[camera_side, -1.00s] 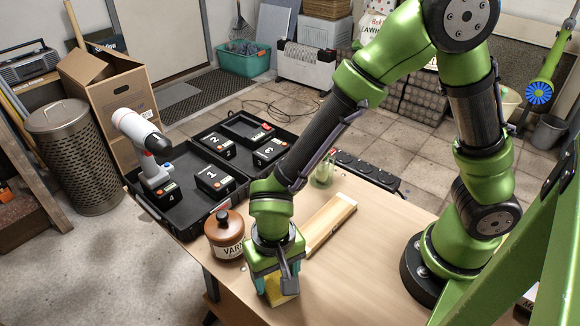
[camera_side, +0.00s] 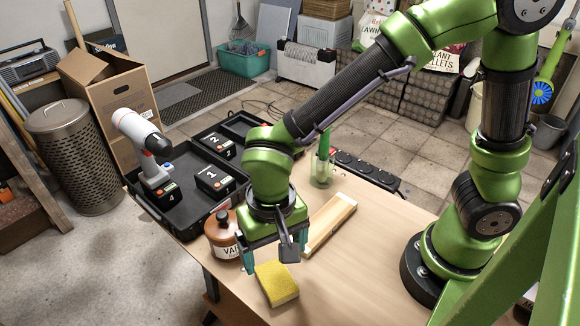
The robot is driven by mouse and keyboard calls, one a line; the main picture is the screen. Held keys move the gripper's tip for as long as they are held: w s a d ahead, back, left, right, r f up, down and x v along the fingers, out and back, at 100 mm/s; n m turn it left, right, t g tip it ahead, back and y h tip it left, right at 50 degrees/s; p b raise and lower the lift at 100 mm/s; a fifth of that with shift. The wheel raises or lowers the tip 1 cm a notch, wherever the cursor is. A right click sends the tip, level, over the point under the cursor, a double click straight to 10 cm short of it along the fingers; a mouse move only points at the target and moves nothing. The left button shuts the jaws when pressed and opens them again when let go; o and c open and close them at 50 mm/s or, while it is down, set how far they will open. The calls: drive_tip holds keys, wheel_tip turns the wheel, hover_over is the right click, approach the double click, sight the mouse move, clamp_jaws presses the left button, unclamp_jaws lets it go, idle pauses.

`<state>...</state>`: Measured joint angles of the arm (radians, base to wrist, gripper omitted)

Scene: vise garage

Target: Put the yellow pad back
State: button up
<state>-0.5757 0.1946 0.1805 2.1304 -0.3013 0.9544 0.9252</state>
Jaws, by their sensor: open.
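The yellow pad (camera_side: 277,284) lies flat on the wooden bench top (camera_side: 350,275) near its front edge. My gripper (camera_side: 275,264) points down above and behind the pad, with its teal fingers spread apart and nothing visible between them. The pad is clear of the fingers as far as I can see. The brown varnish jar (camera_side: 222,236) stands just left of my gripper, partly hidden by it. A pale wooden block (camera_side: 329,224) lies on the bench to the right of my gripper.
A black case (camera_side: 190,215) with numbered batteries (camera_side: 215,181) and a white drill (camera_side: 146,150) sits at the bench's left. A glass jar (camera_side: 321,172) with a green-handled item and a black power strip (camera_side: 366,172) stand at the back. The bench's right front is clear.

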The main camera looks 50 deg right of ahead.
drive_tip(key=d+r+t+y, duration=0.2)
drive_tip(key=d+r+t, duration=0.5)
drive_tip(key=d+r, duration=0.8)
drive_tip(key=s+d, duration=0.1)
drive_tip(key=d, duration=0.3)
